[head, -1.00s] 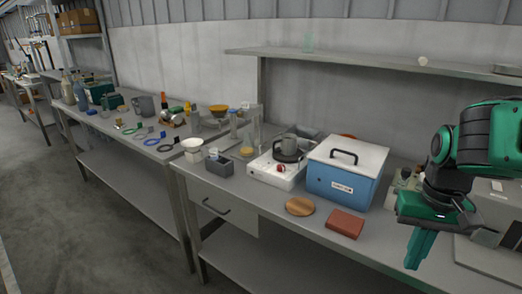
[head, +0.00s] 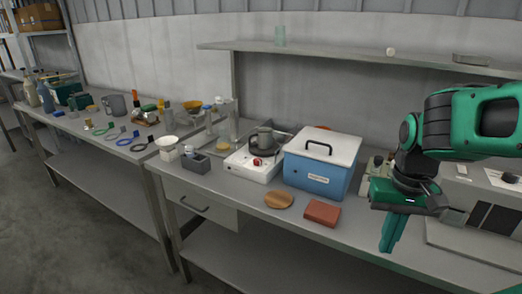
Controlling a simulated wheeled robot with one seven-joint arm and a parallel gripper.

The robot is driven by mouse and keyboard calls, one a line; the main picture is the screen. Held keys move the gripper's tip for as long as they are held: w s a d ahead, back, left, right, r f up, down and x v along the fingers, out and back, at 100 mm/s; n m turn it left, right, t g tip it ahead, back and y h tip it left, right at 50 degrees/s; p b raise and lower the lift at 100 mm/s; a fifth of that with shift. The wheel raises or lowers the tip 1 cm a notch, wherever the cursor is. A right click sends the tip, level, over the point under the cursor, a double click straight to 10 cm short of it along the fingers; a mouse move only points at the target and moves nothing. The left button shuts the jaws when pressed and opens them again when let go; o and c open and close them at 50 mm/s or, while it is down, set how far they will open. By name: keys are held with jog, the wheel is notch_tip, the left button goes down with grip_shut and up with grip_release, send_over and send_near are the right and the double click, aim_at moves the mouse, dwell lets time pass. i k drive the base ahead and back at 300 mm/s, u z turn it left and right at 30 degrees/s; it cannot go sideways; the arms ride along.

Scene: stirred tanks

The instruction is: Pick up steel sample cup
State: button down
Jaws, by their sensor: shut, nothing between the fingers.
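I cannot tell for certain which thing is the steel sample cup. One grey metallic cup-like vessel (head: 265,138) stands on or just behind the white hot plate (head: 252,164), left of the blue box. A grey mug-like vessel (head: 115,104) stands on the far left bench. Both are small in the head view. My gripper (head: 390,236) is at the right, pointing down with its green fingers together and nothing between them. It is in front of the bench's right part, well away from both vessels.
A blue box with a white lid (head: 320,165) stands between the hot plate and my arm. A wooden disc (head: 279,200) and a red-brown block (head: 322,213) lie near the front edge. A grey bin (head: 196,163) stands left. A shelf (head: 350,60) overhangs the bench.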

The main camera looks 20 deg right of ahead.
aim_at(263, 135)
jog(key=k, duration=0.4)
jog(key=u, duration=0.6)
jog(key=i, duration=1.25)
jog(key=u, duration=0.2)
